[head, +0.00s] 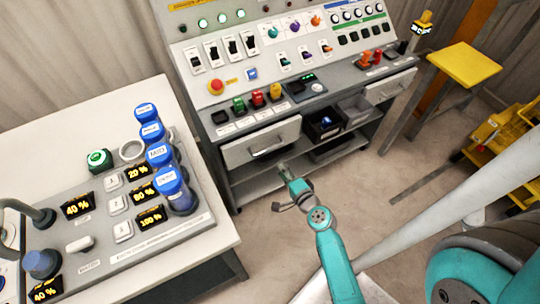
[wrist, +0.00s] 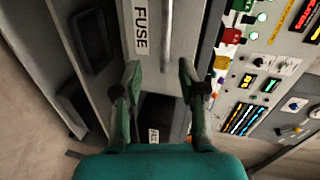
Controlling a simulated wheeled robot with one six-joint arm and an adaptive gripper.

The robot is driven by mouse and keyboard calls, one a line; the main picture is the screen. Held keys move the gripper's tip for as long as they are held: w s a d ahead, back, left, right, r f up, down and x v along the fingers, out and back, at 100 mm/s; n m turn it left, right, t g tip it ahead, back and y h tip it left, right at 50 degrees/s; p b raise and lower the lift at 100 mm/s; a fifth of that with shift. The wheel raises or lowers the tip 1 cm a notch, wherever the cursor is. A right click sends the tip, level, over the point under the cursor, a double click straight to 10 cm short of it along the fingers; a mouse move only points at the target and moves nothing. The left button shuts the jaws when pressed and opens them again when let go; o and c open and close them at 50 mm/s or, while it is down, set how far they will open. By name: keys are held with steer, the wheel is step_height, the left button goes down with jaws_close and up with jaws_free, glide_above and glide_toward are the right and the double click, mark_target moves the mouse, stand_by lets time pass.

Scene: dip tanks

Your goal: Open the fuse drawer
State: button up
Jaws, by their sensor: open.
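The fuse drawer (head: 245,150) is the grey drawer at the left under the console's front edge in the head view. It looks shut. In the wrist view its front carries a white FUSE label (wrist: 140,28) and a long bar handle (wrist: 167,45). My gripper (head: 283,168) is just in front of and below this drawer. In the wrist view my gripper (wrist: 160,74) is open and empty. Its fingertips lie to either side of the handle's line, near the handle's end. I cannot tell how far they are from the drawer front.
Open bins (head: 325,124) sit right of the drawer, and another grey drawer (head: 390,86) is farther right. The console (head: 270,60) with buttons and switches rises above. A white table (head: 110,110) with blue-capped cylinders stands at left. A yellow stool (head: 465,64) is at right. The floor before the console is clear.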

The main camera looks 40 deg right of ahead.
mark_target(270, 148)
steer(key=shift+m, duration=0.4)
steer(key=x, duration=0.8)
steer(key=d+r+x, duration=0.1)
steer(key=x, duration=0.3)
jaws_close()
